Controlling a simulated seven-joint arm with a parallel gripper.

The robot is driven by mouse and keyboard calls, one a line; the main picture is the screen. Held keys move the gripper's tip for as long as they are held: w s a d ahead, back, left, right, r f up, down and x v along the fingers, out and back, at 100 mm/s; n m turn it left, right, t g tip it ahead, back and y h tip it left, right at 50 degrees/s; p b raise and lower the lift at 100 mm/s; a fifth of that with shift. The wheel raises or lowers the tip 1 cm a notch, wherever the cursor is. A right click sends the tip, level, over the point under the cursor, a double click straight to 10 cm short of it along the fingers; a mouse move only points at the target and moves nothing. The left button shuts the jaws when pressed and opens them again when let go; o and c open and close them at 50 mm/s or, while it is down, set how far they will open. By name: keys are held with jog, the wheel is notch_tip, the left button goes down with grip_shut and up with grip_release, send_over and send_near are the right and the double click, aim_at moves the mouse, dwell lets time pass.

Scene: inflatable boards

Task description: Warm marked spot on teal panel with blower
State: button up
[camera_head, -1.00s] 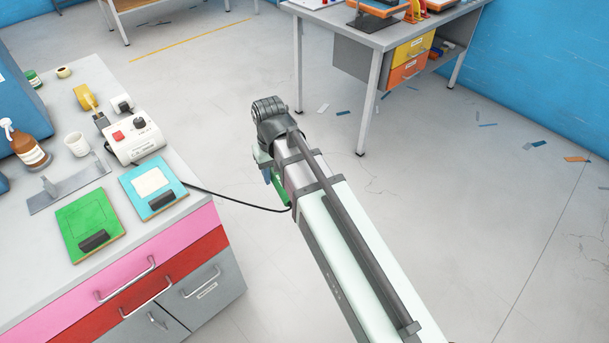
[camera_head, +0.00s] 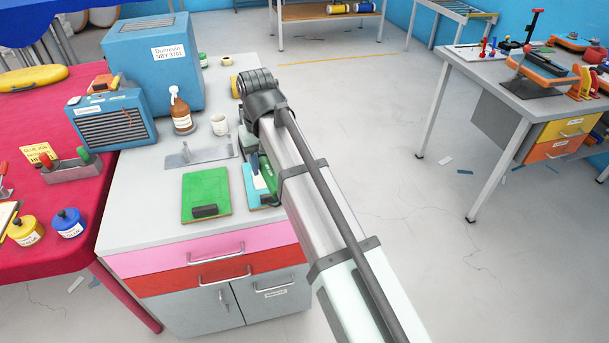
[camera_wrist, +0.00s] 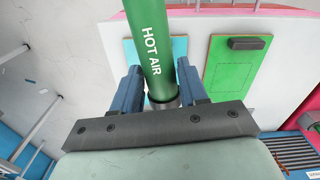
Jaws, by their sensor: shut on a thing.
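My gripper (camera_wrist: 158,84) is shut on the green blower (camera_wrist: 152,40), whose barrel reads "HOT AIR" and lies between the blue fingers in the wrist view. The blower also shows in the head view (camera_head: 267,172), beside my arm. The teal panel (camera_head: 251,192) lies on the grey bench, with the blower over or close to its right side; the gap cannot be told. Part of its pale marked patch (camera_head: 259,182) shows; my arm hides the rest. In the wrist view the panel (camera_wrist: 129,52) is mostly behind the blower, and the nozzle tip is out of frame.
A green panel (camera_head: 206,190) lies just left of the teal one. Behind them are a grey metal plate (camera_head: 196,153), a white cup (camera_head: 219,125) and a brown spray bottle (camera_head: 181,112). A red table (camera_head: 60,190) stands left. Open floor lies to the right.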

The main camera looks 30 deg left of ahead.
jog(key=s+a+r+m, duration=0.3)
jog(key=a+r, duration=0.6)
jog(key=r, duration=0.1)
notch_tip(320, 180, down, 13)
jog(key=s+d+m, duration=0.1)
jog(key=m, duration=0.6)
jog(key=shift+s+d+m, duration=0.15)
jog(key=shift+m, duration=0.15)
jog(key=shift+r, duration=0.1)
